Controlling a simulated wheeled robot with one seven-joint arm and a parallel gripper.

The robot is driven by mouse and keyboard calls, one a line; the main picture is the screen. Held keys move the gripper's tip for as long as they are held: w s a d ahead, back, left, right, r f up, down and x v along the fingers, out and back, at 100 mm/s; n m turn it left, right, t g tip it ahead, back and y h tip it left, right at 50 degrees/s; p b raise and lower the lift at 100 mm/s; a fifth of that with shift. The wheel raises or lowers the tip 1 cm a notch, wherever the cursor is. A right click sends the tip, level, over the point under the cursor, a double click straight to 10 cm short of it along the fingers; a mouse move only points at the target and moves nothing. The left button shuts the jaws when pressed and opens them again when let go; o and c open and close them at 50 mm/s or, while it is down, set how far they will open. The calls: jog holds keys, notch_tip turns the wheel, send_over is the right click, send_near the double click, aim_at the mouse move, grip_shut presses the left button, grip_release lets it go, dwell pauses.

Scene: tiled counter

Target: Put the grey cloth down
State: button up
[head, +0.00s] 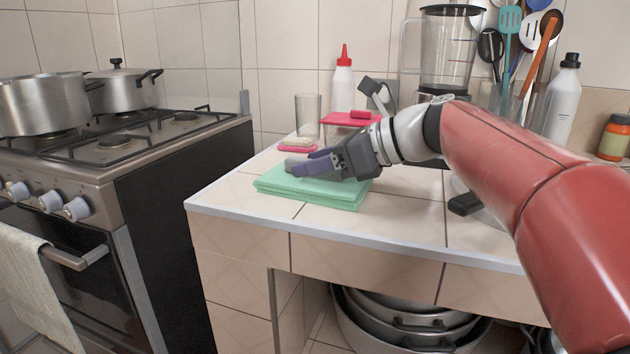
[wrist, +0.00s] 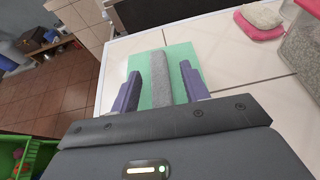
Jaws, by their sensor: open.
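The grey cloth (wrist: 158,82) is a narrow strip that lies on the folded green cloth (wrist: 180,54) in the wrist view. My gripper (wrist: 160,72) is open, with one purple finger on each side of the grey cloth and a visible gap on both sides. In the head view my gripper (head: 300,166) is low over the green cloth (head: 315,191), near the counter's front left corner. A small grey end of the cloth (head: 294,159) shows beside the fingers there. The rest of it is hidden behind them.
A pink-and-cream sponge (head: 297,145), a glass (head: 307,115), a red-capped bottle (head: 343,85) and a red-lidded container (head: 350,120) stand behind my gripper. A blender (head: 447,50) is further right. The stove (head: 110,145) is left, across a gap. Tiles right of the green cloth are bare.

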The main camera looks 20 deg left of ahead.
jog(key=shift+a+f, duration=0.1)
jog(key=shift+a, duration=0.1)
grip_shut()
dwell(0.3)
